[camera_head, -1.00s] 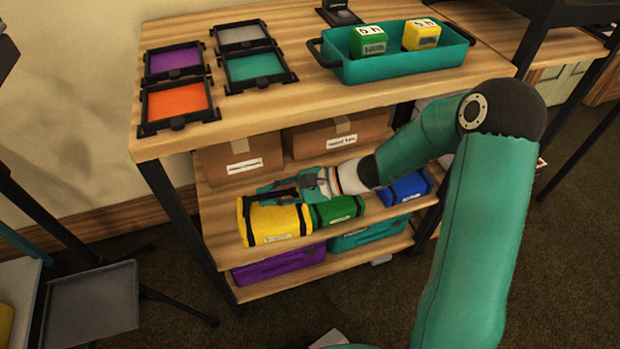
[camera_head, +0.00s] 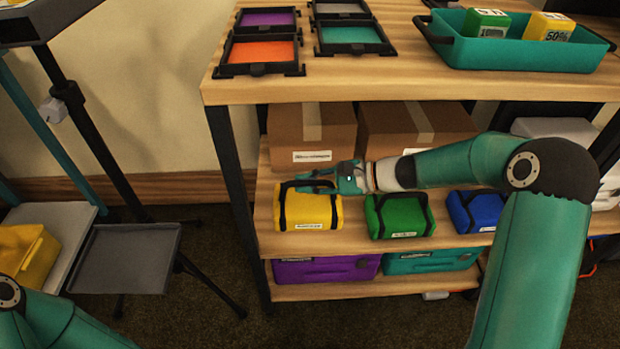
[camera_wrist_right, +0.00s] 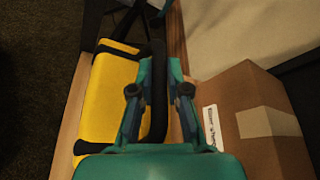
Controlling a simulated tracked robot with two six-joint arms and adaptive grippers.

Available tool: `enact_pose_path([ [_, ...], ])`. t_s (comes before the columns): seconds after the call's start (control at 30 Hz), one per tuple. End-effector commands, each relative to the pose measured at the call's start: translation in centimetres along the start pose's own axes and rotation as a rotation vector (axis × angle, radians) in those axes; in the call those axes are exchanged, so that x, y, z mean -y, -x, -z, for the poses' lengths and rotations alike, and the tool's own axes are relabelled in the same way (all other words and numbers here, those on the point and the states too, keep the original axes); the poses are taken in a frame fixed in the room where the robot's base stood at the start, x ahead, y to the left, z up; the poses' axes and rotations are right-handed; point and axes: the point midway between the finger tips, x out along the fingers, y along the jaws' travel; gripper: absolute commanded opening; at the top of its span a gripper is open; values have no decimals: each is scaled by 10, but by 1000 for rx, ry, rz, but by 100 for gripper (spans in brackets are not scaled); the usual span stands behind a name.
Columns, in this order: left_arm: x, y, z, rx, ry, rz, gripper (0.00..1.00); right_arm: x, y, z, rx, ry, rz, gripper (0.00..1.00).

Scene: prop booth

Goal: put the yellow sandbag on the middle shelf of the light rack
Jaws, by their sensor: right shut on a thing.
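The yellow sandbag (camera_head: 309,212) has a dark handle and dark straps and sits at the left end of the wooden rack's middle shelf (camera_head: 345,238). It also shows in the right wrist view (camera_wrist_right: 103,100). My right gripper (camera_head: 322,183) reaches in from the right and is shut on the sandbag's dark handle. In the right wrist view its fingers (camera_wrist_right: 158,85) are on either side of the handle. The bag appears to rest on the shelf. My left gripper is out of view; only part of that arm shows at the lower left.
A green sandbag (camera_head: 399,215) and a blue one (camera_head: 474,211) stand to the right on the same shelf. Cardboard boxes (camera_head: 312,137) stand behind. Purple (camera_head: 325,270) and teal (camera_head: 430,261) cases are below. A dark stand tray (camera_head: 128,257) and another yellow object (camera_head: 27,253) are at left.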

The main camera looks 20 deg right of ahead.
Motion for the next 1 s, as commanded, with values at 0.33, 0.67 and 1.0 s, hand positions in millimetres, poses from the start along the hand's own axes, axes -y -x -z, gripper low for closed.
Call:
enact_pose_path([
  [0.33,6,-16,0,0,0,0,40,-18,-11,25,5,2,4,0],
  [0.67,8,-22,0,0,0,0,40,-26,-16,37,4,3,5,0],
  [1.0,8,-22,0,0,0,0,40,-29,-17,40,0,1,-1,40],
])
